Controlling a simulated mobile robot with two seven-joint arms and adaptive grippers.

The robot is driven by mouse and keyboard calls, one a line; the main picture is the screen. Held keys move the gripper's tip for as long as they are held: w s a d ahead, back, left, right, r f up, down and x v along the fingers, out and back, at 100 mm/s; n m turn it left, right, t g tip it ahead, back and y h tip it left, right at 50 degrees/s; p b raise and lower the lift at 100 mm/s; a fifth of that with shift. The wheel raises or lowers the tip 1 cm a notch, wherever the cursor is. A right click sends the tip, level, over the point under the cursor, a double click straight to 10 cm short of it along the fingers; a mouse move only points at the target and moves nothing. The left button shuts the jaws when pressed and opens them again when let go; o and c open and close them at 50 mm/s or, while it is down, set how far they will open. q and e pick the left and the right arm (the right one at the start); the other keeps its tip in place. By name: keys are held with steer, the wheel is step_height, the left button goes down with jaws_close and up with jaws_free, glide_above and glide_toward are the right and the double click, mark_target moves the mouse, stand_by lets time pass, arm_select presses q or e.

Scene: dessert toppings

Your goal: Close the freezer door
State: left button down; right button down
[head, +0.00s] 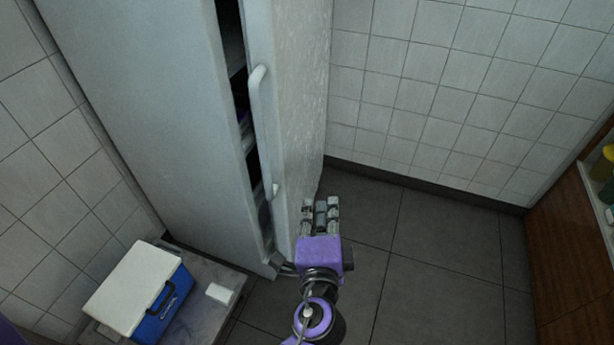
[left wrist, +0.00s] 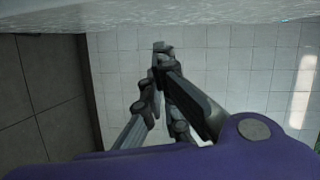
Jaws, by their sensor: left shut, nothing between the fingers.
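The tall white freezer (head: 150,100) stands at the left in the head view. Its door (head: 300,90) is ajar, with a narrow dark gap showing part of the inside. A long white handle (head: 260,130) is on the door. My left gripper (head: 321,208) is shut and empty, low beside the door's right face. I cannot tell whether it touches the door. In the left wrist view, the gripper's fingers (left wrist: 163,52) are together, and the white, rough door surface (left wrist: 150,14) runs along the top. My right gripper is not in view.
A blue cooler with a white lid (head: 137,287) sits on a low grey surface (head: 218,273) at the lower left, near the freezer. Tiled walls stand behind and left. A wooden cabinet (head: 575,255) is at the right. The dark floor (head: 430,250) between is clear.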

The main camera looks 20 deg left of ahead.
arm_select(q)
steer(key=w+a+r+m+p, duration=0.1)
steer(key=w+a+r, duration=0.1)
steer(key=w+a, duration=0.5)
steer(key=w, duration=0.3)
steer(key=shift+r+t+y+p, duration=0.3)
steer(key=shift+t+y, duration=0.1)
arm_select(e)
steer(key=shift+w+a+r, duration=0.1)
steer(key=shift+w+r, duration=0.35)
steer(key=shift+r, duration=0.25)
arm_select(q)
steer(key=shift+a, duration=0.2)
